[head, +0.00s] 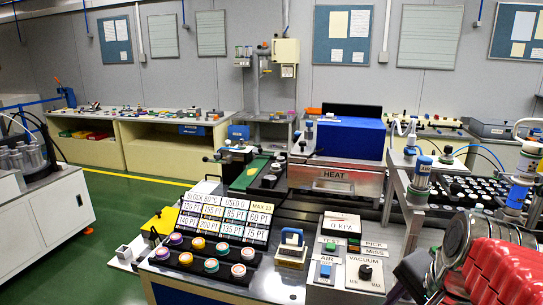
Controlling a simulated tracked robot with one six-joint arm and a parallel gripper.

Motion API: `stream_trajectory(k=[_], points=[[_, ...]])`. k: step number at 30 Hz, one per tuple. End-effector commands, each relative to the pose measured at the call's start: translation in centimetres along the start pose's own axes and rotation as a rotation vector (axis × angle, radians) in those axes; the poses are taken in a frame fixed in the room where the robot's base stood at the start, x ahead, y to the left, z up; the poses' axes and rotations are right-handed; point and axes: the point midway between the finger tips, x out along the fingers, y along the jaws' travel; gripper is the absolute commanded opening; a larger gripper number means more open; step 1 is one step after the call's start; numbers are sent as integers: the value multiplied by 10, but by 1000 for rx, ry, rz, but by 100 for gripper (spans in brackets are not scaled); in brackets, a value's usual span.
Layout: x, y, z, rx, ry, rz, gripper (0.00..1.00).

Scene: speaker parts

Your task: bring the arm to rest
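No gripper fingers can be made out in the head view. A red ribbed part with silver rings and a dark rounded piece fills the lower right corner; I cannot tell whether it belongs to my arm. The nearest workbench (283,284) fills the lower middle. It carries a black rack of round colored-top pieces (211,265), sloped number cards (221,212), and a control panel (345,270) with AIR and VACUUM labels.
A tray of dark round parts (470,190) is at the right. A white cabinet (45,235) stands at left.

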Motion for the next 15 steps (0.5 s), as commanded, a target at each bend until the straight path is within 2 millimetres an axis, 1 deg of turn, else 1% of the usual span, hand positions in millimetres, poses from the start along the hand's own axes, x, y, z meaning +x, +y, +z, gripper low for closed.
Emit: stream_trajectory(k=[1, 6, 12, 15], points=[[0, -2, 13, -106, 8, -8, 55], [3, -2, 48, -460, 39, -28, 55], [6, 2, 85, -867, 84, -55, 55], [8, 4, 98, -1025, 104, -65, 55]])
